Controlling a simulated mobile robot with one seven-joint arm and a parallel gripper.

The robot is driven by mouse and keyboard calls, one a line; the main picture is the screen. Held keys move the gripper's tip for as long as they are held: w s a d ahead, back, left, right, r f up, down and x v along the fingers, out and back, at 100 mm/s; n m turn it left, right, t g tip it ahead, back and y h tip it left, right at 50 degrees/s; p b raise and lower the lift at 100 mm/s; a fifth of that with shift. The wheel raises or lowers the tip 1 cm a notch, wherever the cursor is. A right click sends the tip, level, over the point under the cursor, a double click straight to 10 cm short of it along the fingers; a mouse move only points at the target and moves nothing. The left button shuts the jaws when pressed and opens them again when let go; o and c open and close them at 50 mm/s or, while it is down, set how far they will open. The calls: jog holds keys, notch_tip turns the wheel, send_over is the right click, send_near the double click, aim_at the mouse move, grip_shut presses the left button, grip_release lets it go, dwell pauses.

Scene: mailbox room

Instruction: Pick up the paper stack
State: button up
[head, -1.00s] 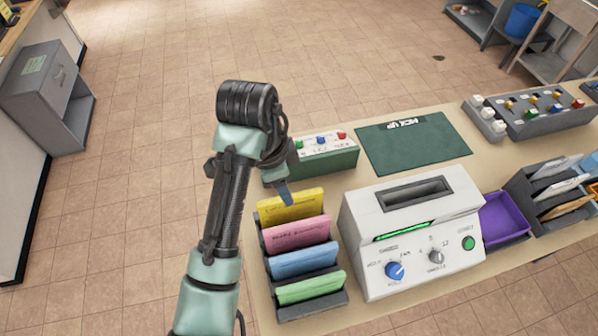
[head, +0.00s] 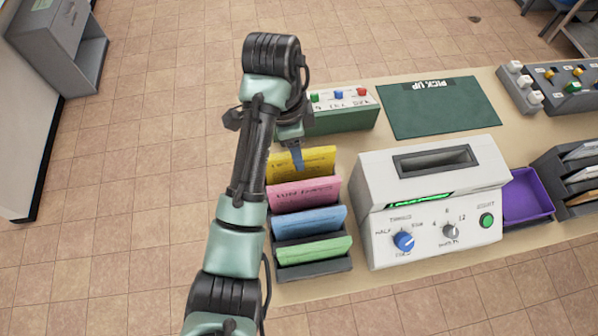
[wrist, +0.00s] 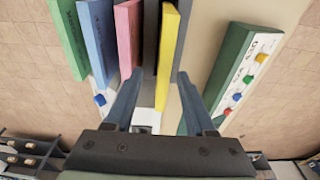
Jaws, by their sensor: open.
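Paper stacks stand side by side in a dark slotted rack (head: 315,268): yellow (head: 318,160), pink (head: 305,193), blue (head: 310,222) and green (head: 314,250). Which one the task means is not shown. My gripper (head: 298,160) points down at the yellow stack, at the rack's far end. In the wrist view my gripper (wrist: 160,74) is open, with the yellow stack (wrist: 168,55) between its two fingers. The left finger is close to the pink stack (wrist: 129,35); I cannot tell whether they touch.
A green button box (head: 345,119) stands just beyond the rack. A white machine with dials (head: 432,200) is close on the right. A green mat (head: 438,106) lies clear behind it. A purple tray (head: 527,195) is farther right. Open floor is left of the table.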

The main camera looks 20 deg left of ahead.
jog(key=shift+w+f+b, duration=0.25)
jog(key=shift+f+b, duration=0.2)
jog(key=shift+f, duration=0.5)
jog(key=shift+w+d+f+p, duration=0.15)
jog(key=shift+f+p, duration=0.5)
jog(key=shift+f, duration=0.9)
grip_shut()
jog(key=shift+w, duration=0.1)
